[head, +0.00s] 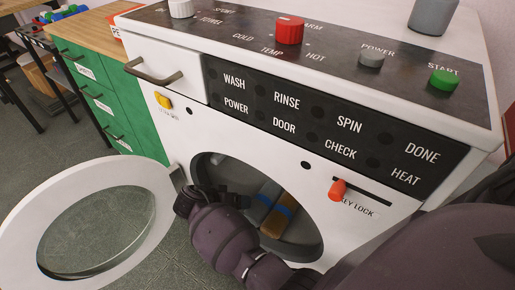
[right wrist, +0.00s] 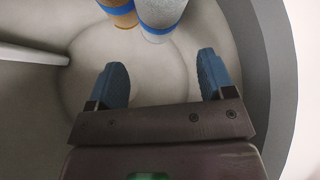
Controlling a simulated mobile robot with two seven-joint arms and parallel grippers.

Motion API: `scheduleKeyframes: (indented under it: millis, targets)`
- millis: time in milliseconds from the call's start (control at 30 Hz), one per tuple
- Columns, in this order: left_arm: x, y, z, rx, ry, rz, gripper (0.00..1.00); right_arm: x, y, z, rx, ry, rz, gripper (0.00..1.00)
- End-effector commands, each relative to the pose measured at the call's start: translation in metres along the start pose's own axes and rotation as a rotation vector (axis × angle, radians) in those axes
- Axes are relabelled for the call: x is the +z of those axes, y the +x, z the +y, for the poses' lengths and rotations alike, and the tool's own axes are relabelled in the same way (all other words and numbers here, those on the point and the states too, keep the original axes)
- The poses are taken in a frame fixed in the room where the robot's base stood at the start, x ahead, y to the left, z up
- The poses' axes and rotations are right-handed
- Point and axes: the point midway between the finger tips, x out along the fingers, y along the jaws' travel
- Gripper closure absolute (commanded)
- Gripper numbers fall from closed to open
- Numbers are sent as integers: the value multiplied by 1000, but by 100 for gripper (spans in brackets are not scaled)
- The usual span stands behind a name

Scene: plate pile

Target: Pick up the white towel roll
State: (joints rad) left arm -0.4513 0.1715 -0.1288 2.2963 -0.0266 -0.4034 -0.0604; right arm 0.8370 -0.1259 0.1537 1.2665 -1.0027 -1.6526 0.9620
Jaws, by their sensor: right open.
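The white towel roll (right wrist: 161,14), pale with a blue band near its lower end, lies inside the washing machine's drum. It also shows through the round opening in the head view (head: 268,190). A tan roll (right wrist: 119,10) with a blue band lies right beside it. My right gripper (right wrist: 163,80) is open and empty inside the drum, its two blue fingertips short of the rolls. In the head view my right gripper (head: 243,201) is at the opening, its fingers partly hidden. My left gripper is not in view.
The round door (head: 28,225) stands swung open to the left. The drum rim (head: 312,240) surrounds the opening closely. In the wrist view a pale drum rib (right wrist: 30,53) juts in from the left. A green cabinet (head: 95,95) stands left of the washing machine (head: 140,57).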

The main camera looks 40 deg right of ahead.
Motion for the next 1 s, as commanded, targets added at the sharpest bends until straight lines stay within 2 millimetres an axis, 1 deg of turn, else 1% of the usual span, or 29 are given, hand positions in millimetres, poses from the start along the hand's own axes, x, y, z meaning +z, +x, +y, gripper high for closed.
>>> scheduleKeyframes:
  millis: [167,367,500,667,733,900,1000]
  targets:
    - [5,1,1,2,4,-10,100,2,10,0,2,-2,-2,25]
    - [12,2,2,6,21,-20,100,3,39,-1,5,-4,-2,25]
    - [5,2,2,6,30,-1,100,2,55,-1,3,-3,-2,25]
    - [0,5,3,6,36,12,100,0,62,-1,1,-1,-1,25]
    - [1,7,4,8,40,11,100,0,68,-1,2,-2,-1,25]
    - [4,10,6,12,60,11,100,-1,93,-2,5,-5,-3,25]
    - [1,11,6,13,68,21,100,-1,105,-2,4,-5,-2,25]
